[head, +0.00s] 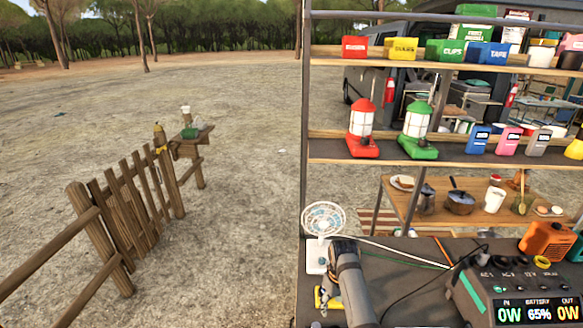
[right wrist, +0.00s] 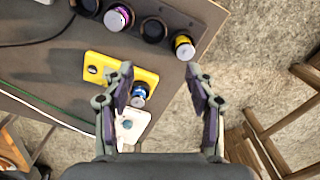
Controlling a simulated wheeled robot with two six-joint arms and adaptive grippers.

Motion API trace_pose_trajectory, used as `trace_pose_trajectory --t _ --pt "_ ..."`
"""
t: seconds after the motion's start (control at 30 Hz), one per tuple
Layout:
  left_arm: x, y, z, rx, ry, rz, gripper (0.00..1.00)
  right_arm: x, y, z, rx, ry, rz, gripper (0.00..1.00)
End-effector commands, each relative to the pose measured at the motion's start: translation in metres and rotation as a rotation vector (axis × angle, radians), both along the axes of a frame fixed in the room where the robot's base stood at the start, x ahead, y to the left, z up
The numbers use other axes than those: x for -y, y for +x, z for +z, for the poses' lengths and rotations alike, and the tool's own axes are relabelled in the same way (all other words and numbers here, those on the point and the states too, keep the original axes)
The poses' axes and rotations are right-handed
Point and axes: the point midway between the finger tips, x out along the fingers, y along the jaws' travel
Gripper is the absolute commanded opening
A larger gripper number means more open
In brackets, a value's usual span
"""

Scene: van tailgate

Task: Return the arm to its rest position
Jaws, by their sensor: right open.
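My right gripper (right wrist: 160,78) is open in the right wrist view, with its two dark fingers apart and nothing between them. It is above the right edge of a dark worktop (right wrist: 40,62), with bare ground beyond. A yellow plate (right wrist: 108,72) with round knobs and a white plate (right wrist: 134,124) lie on the worktop, partly behind the left finger. In the head view my grey right arm (head: 350,280) reaches over the worktop at the bottom centre; its fingertips cannot be made out there. My left gripper is not in view.
A power station (head: 520,290), an orange radio (head: 548,240) and a white fan (head: 322,218) stand on the worktop. Cables cross it. Shelves with red (head: 362,128) and green (head: 417,130) lanterns rise behind. A wooden fence (head: 130,205) stands left on open ground.

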Motion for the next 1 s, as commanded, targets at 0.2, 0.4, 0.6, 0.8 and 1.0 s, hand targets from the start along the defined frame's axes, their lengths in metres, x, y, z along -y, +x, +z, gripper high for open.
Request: trace_pose_trajectory --t 0.2,0.4,0.6,0.8,1.0 --pt "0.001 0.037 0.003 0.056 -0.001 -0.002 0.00 0.022 -0.021 -0.015 0.027 -0.002 -0.060 0.56" --pt "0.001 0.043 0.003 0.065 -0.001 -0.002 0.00 0.047 -0.051 -0.027 0.068 -0.009 -0.126 0.56" --pt "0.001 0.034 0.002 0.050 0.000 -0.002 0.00 0.078 -0.097 -0.031 0.127 -0.026 -0.196 0.56" --pt "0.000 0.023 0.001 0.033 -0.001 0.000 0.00 0.101 -0.149 -0.020 0.194 -0.044 -0.242 0.56" --pt "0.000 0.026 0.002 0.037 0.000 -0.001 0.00 0.112 -0.194 0.002 0.256 -0.051 -0.259 0.56"
